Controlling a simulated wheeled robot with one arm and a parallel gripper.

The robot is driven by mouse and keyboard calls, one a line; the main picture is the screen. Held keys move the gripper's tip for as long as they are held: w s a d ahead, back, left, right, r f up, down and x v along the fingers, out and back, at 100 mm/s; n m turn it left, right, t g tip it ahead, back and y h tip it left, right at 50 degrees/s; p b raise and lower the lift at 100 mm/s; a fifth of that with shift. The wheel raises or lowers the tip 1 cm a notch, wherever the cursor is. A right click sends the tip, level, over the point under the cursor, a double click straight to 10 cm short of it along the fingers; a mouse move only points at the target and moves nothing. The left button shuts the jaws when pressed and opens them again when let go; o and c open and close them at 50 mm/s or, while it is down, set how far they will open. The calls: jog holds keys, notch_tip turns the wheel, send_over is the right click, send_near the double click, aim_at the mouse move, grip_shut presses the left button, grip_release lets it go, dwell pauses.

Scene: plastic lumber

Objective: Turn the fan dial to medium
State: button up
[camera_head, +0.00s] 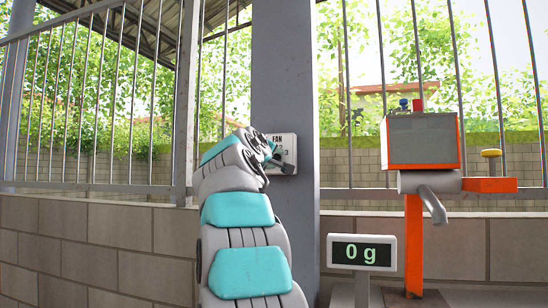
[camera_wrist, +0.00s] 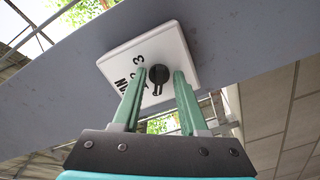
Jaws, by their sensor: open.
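The fan dial is a black round knob (camera_wrist: 158,74) on a white wall plate (camera_wrist: 148,48), with a small pointer toward the bottom of the wrist view. Black numbers, including a 3, show beside it, partly hidden by a finger. I cannot tell which mark the pointer is on. In the head view the plate (camera_head: 289,142) reads FAN and is fixed to the grey post. My gripper (camera_wrist: 161,73) is open, its two green fingers on either side of the knob. I cannot tell whether they touch it. In the head view my gripper (camera_head: 270,155) partly covers the plate.
The grey post (camera_head: 283,60) stands between barred railings above a low block wall (camera_head: 110,245). To the right are an orange and grey machine (camera_head: 421,140) with a spout and a scale display (camera_head: 362,252) reading 0 g.

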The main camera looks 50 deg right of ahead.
grip_shut()
